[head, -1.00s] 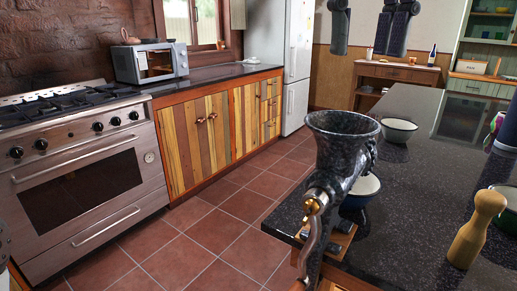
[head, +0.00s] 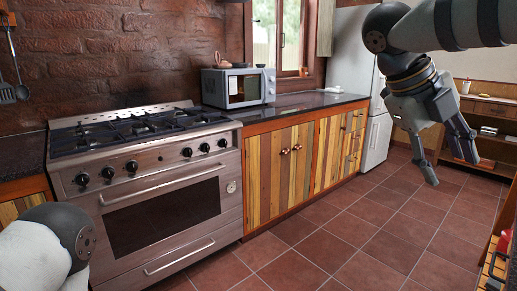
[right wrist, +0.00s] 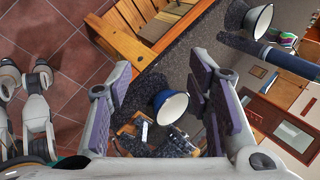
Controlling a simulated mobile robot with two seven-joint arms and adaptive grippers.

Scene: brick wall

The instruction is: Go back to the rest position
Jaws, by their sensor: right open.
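My right gripper (head: 453,168) hangs at the upper right of the head view, fingers pointing down and spread apart. Its two fingers also frame the right wrist view (right wrist: 160,75), apart, with nothing held between them. A white arm link of mine shows at the lower left of the head view. My left gripper's fingers cannot be made out there.
A steel stove (head: 150,200) stands at left, with a wooden cabinet (head: 285,165) and microwave (head: 238,87) beyond. The tiled floor (head: 350,230) is clear. The right wrist view shows a dark countertop (right wrist: 175,70) with a white-and-blue bowl (right wrist: 170,106).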

